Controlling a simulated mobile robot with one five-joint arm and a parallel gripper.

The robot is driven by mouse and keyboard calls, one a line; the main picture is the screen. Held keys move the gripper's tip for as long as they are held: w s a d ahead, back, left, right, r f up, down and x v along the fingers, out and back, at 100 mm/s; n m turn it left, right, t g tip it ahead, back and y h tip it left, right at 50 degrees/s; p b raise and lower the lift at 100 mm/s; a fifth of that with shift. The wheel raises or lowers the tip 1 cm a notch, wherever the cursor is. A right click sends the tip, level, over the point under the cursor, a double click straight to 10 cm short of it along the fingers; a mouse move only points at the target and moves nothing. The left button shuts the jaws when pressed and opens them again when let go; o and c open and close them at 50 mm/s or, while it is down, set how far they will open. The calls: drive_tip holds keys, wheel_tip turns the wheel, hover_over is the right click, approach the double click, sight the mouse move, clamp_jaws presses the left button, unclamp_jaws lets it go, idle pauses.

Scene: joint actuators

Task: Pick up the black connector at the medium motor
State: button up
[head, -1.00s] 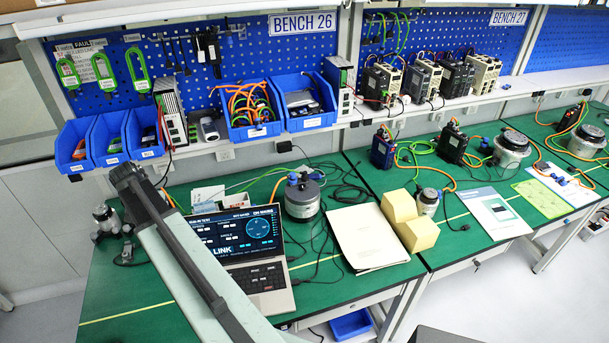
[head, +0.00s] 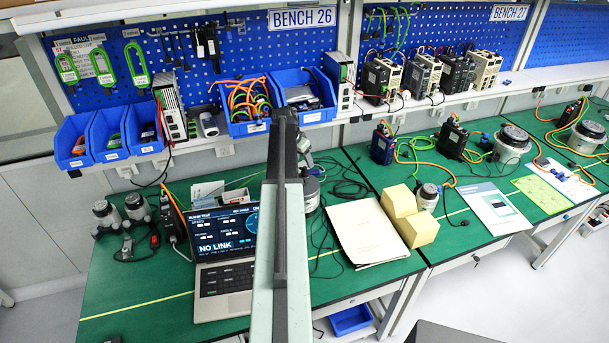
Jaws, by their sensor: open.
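Two grey-and-black motors stand at the left end of the green bench, the left one (head: 104,213) and one to its right (head: 137,207). Small dark connectors (head: 127,248) on a black cable lie in front of them, with a small red piece at their right. A larger grey motor (head: 312,192) stands mid-bench, mostly hidden behind my arm. I cannot tell for sure which motor is the medium one or which dark piece is its black connector. My arm rises through the middle of the picture; my gripper's fingers are hidden behind it.
An open laptop (head: 225,277) reading NO LINK stands left of my arm. Blue bins (head: 75,142) line the shelf. The front left bench is clear.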

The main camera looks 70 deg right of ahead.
sight(305, 167)
drive_tip(key=b+x, duration=0.1)
drive_tip(key=x, duration=0.1)
drive_tip(key=b+x, duration=0.4)
drive_tip(key=shift+w+a+f, duration=0.15)
drive_tip(key=shift+a, duration=0.15)
clamp_jaws()
